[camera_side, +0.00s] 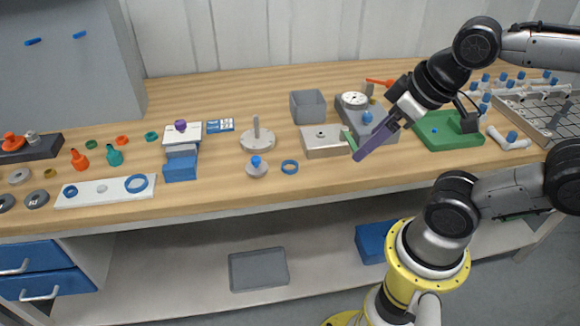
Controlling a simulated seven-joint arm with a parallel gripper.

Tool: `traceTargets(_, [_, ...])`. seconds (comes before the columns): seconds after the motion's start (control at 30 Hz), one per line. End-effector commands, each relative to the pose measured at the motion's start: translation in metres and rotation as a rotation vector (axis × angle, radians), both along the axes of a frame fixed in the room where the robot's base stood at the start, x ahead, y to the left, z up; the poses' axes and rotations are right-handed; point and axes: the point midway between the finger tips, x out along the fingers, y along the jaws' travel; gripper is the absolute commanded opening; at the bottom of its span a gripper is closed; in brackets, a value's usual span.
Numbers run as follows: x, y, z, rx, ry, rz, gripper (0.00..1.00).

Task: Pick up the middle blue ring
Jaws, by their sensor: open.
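Three blue rings show in the side view. A small one (70,191) and a large one (137,183) lie on the long white plate (102,190) at the left.
A grey knobbed piece with a blue top (257,167) stands just left of the medium ring. A green tray (450,130) is at the right. The bench's front edge is close.

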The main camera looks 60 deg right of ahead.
Motion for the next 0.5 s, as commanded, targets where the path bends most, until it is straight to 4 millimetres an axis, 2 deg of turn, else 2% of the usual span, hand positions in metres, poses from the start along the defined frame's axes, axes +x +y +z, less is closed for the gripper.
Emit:
traceTargets(0.17, [0.000,0.000,0.000,0.016,0.000,-0.029,0.91])
traceTargets(0.27, [-0.001,0.000,0.000,0.069,0.005,-0.129,0.91])
traceTargets(0.37, [0.003,0.000,0.010,0.163,-0.008,-0.301,0.91])
traceTargets(0.5, [0.022,-0.001,0.029,0.318,0.003,-0.601,0.91])
